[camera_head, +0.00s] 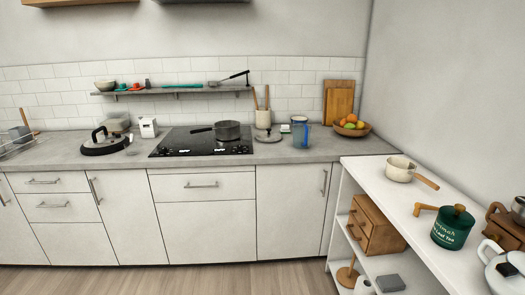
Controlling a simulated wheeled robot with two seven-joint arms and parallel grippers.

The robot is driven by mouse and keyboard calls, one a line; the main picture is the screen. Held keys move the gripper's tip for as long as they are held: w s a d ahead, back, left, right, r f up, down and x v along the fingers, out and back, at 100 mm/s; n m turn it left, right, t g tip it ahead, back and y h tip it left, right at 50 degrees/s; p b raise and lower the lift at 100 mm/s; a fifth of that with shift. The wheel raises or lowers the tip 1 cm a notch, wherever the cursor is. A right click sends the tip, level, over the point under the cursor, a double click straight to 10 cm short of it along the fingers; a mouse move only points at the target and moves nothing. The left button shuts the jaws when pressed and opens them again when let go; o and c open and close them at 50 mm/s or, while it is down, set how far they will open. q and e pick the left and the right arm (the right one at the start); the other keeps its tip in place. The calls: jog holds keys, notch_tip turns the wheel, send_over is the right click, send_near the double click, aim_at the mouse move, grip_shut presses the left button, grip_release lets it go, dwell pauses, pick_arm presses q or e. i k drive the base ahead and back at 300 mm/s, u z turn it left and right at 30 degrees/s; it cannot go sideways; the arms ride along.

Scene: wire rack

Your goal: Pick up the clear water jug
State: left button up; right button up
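Neither of my grippers shows in the head view.
The counter (285,154) holds a hob (182,142) with a pot (227,131), a utensil holder (263,119), and a fruit bowl (365,129). A white shelf unit (385,205) stands front right. A wire rack (12,148) is far left. The floor (190,279) in front is clear.

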aim_at(302, 129)
jog(key=i, duration=2.05)
jog(key=z, duration=1.8)
